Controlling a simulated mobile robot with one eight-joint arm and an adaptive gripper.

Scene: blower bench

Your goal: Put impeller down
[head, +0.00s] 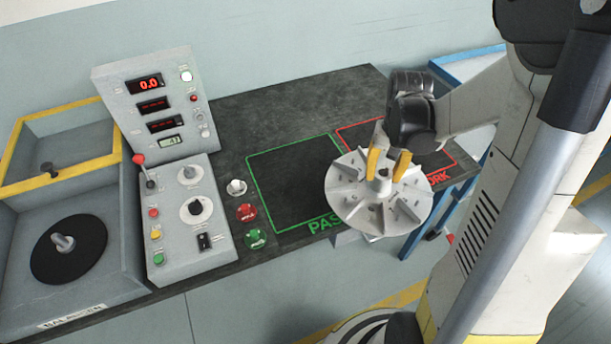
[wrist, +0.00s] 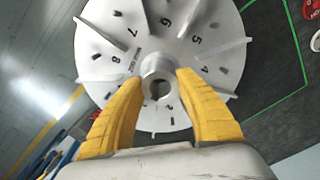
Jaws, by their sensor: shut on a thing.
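The impeller (head: 352,200) is a round light-grey disc with upright vanes and a central hub. My gripper (head: 388,165) is shut on its hub and holds it in front of the right part of the bench, over the corner of the green-outlined PASS area (head: 290,185). In the wrist view the impeller (wrist: 165,25) shows numbers between its vanes, and the two yellow fingers of my gripper (wrist: 160,95) close on either side of the hub. The red-outlined area (head: 355,133), its label ending in "ORK", is partly hidden behind the impeller and my arm.
A control panel (head: 190,215) with knobs and buttons and a display box (head: 155,105) stand left of the PASS area. A balancing station with a black disc and spindle (head: 68,250) is at far left, beside a yellow-edged guard (head: 70,172). The PASS area looks empty.

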